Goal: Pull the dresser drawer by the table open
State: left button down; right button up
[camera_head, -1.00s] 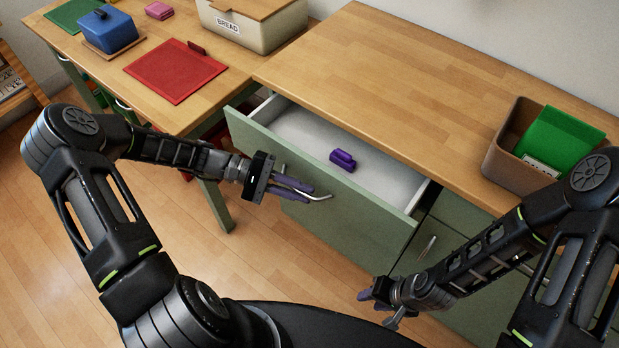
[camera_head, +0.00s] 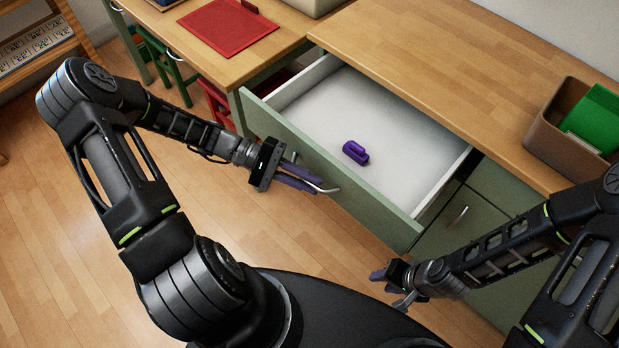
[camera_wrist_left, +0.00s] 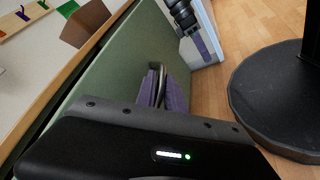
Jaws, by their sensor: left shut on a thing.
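The dresser drawer (camera_head: 385,208) has a green front and a white inside, and it stands well out from under the wooden top. A small purple object (camera_head: 355,152) lies on its floor. My left gripper (camera_head: 307,180) is at the drawer front, its purple fingers shut on the curved metal handle (camera_head: 326,189). In the left wrist view the fingers (camera_wrist_left: 163,90) close around the handle (camera_wrist_left: 152,72) against the green front. My right gripper (camera_head: 390,287) is low in front of the cabinet, away from the drawer; its finger gap is too small to judge.
The table (camera_head: 225,65) with a red mat (camera_head: 228,28) adjoins the dresser at left. A brown bin (camera_head: 547,135) with a green item stands on the dresser top at right. A closed cabinet door (camera_head: 455,222) is beside the drawer. Wooden floor is clear at lower left.

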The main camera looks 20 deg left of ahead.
pick_arm(q)
jog(key=c, duration=1.7)
grip_release()
jog(key=shift+f, duration=0.1)
jog(key=shift+c, duration=0.2)
jog(key=b+v, duration=0.1)
jog(key=v, duration=0.6)
jog(key=shift+a, duration=0.4)
